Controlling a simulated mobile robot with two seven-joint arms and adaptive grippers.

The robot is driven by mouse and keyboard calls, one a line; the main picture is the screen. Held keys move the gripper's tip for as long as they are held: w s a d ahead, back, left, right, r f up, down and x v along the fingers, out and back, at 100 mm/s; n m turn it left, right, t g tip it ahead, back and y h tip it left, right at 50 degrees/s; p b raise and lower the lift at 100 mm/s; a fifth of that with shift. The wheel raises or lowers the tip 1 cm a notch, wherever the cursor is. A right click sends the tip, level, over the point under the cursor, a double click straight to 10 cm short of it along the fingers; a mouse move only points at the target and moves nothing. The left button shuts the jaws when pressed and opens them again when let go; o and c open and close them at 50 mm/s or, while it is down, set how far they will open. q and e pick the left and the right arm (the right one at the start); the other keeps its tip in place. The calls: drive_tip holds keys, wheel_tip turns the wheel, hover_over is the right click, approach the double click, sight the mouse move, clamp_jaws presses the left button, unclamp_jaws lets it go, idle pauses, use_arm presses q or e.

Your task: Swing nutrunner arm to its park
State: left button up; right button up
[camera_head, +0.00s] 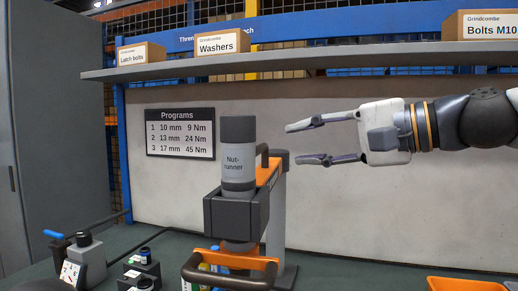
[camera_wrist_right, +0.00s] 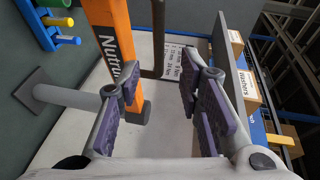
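The nutrunner (camera_head: 239,160), a grey cylinder with a dark cap, stands upright in a dark holder at the end of its orange arm (camera_head: 268,172). A grey post (camera_head: 278,225) stands behind it. A dark upright handle (camera_head: 263,156) sits on the arm. A dark and orange bar handle (camera_head: 230,282) is at the front below. My right gripper (camera_head: 308,144) is open and empty, to the right of the arm and apart from it. In the right wrist view the orange arm (camera_wrist_right: 110,42) and a dark bar (camera_wrist_right: 158,40) lie beyond the open fingers (camera_wrist_right: 160,85). My left gripper is not in view. I cannot make out the park.
A shelf (camera_head: 300,60) with boxes of latch bolts, washers (camera_head: 222,41) and bolts runs above. A programs sign (camera_head: 180,132) hangs on the back panel. An orange bin (camera_head: 465,284) is at lower right.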

sight(262, 150)
drive_tip(key=x, duration=1)
drive_tip(key=shift+s+f, duration=0.1)
drive_tip(key=shift+f, duration=0.1)
clamp_jaws()
